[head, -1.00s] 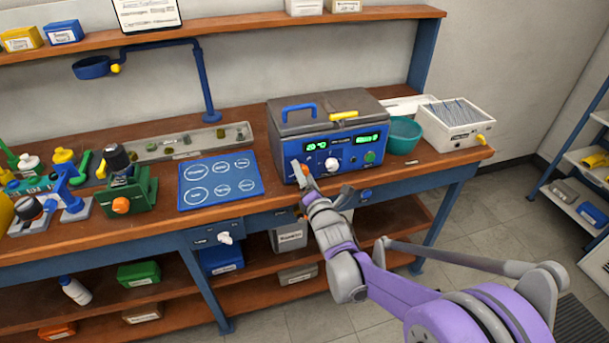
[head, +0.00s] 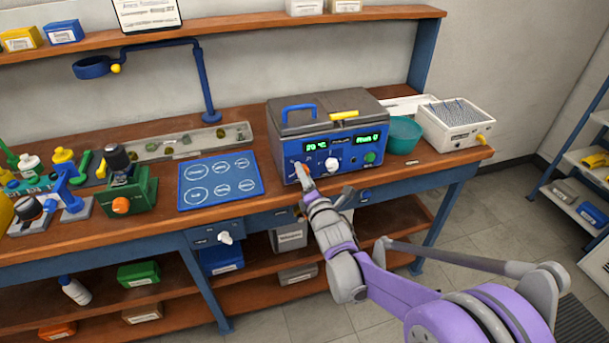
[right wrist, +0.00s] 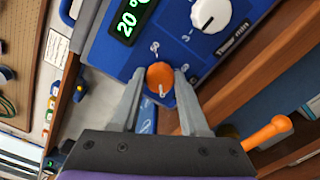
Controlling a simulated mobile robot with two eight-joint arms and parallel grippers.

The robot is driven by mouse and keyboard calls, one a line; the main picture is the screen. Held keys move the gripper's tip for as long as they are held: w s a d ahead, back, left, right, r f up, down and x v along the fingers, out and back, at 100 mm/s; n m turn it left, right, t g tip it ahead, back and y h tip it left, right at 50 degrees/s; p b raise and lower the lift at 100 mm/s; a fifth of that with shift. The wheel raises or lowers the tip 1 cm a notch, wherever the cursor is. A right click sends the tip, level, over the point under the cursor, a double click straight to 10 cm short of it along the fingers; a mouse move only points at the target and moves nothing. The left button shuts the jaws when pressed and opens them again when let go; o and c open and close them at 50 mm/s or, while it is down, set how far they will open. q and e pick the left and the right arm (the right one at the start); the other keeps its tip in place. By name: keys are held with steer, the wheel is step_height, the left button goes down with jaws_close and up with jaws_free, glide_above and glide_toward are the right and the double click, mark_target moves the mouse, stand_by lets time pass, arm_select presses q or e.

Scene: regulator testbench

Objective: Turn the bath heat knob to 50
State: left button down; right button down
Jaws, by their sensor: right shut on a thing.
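The bath (head: 330,115) is a blue and grey box on the bench, with green displays on its front; the left one reads 20 °C. In the right wrist view, an orange knob (right wrist: 160,76) with a white pointer mark sits on the blue panel below the 20 °C display (right wrist: 130,18). My right gripper (head: 303,172) is at the lower left of the bath's front. In the right wrist view its two fingers (right wrist: 160,85) are shut on the orange knob, one on each side. My left gripper is not in view.
A white timer knob (right wrist: 210,14) is beside the orange one. An orange handle (right wrist: 268,132) sticks out near the bench edge. A teal bowl (head: 403,135) and a white box (head: 460,127) stand right of the bath. A blue mat (head: 220,178) lies left.

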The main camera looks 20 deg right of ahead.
steer(key=m, duration=0.9)
steer(key=shift+b, duration=0.35)
steer(key=m, duration=0.5)
steer(key=shift+m, duration=0.4)
steer(key=m+b, duration=0.1)
steer(key=m, duration=0.3)
steer(key=shift+m, duration=0.3)
steer(key=m, duration=0.4)
steer(key=shift+f+m, duration=0.1)
steer(key=shift+m, duration=0.2)
steer(key=m, duration=0.3)
steer(key=shift+m+b, duration=0.3)
steer(key=shift+b, duration=0.05)
steer(key=m, duration=0.3)
steer(key=shift+m, duration=0.3)
steer(key=shift+m+b, duration=0.35)
steer(key=shift+m, duration=1.55)
